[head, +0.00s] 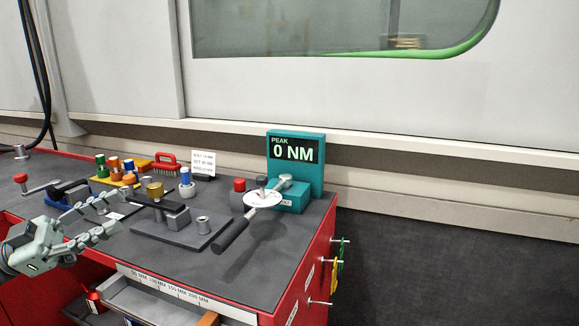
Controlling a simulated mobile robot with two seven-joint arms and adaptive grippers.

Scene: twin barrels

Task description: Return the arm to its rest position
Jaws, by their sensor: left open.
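My left gripper (122,207) is at the left over the near part of the dark bench top (262,262). Its two fingers are spread and point right, with nothing held between them. Near the fingertips stands a fixture plate (178,232) with a black bar, a brass cylinder (155,190) and a small metal cylinder (203,224). The fingers overlap the plate's surroundings in the picture; I cannot tell whether they touch anything. My right gripper is not in view.
A teal tester (311,170) reading "0 NM" stands at the right end, with a black-handled tool (235,230) with a white dial before it. Coloured-handled tools (115,170), a red brush (165,162) and a sign (203,163) stand behind. An open drawer (165,304) juts out in front.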

